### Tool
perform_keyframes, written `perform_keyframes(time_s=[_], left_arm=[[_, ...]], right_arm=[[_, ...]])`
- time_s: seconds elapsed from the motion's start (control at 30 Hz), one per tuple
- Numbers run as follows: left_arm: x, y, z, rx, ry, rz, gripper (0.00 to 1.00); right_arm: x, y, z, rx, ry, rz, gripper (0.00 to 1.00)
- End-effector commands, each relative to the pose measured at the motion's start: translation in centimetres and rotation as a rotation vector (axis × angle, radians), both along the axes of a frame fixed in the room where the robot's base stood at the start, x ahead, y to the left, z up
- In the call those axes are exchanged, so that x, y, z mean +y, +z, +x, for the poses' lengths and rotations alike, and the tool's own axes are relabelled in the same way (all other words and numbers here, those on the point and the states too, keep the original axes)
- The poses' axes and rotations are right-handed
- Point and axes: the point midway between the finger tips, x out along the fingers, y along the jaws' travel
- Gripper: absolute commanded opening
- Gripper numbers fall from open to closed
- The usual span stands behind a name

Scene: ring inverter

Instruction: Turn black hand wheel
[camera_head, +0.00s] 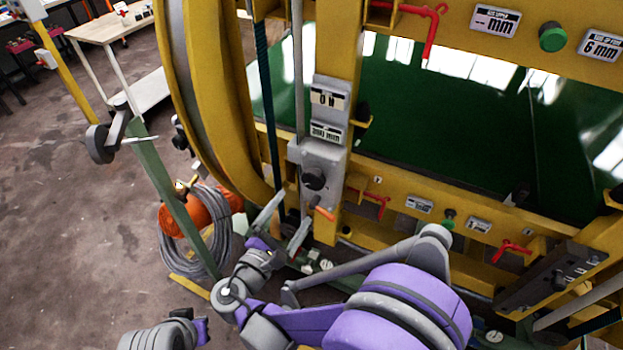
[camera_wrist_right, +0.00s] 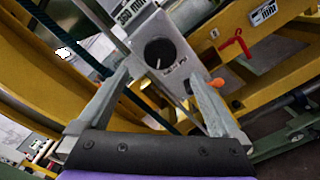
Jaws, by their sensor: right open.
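The black hand wheel (camera_head: 314,178) is a small round knob on a grey box (camera_head: 322,160) on the yellow frame's upright. It also shows in the right wrist view (camera_wrist_right: 160,53), between the fingers and beyond their tips. My right gripper (camera_head: 295,208) is open and empty, just below and to the left of the wheel in the head view. Its two grey fingers (camera_wrist_right: 157,76) spread to either side of the wheel in the wrist view, with no visible contact. My left gripper does not show; a grey and purple arm part lies at the bottom left of the head view.
The large yellow ring (camera_head: 200,100) curves close on the left. A green post (camera_head: 170,195) and coiled hose (camera_head: 195,255) stand further left. Red handles (camera_head: 378,203) are on the right.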

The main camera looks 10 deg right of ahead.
Motion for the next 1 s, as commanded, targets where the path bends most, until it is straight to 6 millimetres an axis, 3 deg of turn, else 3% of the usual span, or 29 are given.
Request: perform_keyframes(time_s=[0.23,0.7,1.0], left_arm=[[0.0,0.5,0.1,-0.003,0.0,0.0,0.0],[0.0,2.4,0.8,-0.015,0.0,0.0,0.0],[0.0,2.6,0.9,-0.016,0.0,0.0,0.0]], right_arm=[[-1.0,0.1,1.3,0.034,-0.004,-0.047,1.0],[-5.8,0.1,7.7,0.033,-0.004,-0.045,1.0],[-6.5,0.0,8.7,0.033,0.0,-0.044,1.0]])
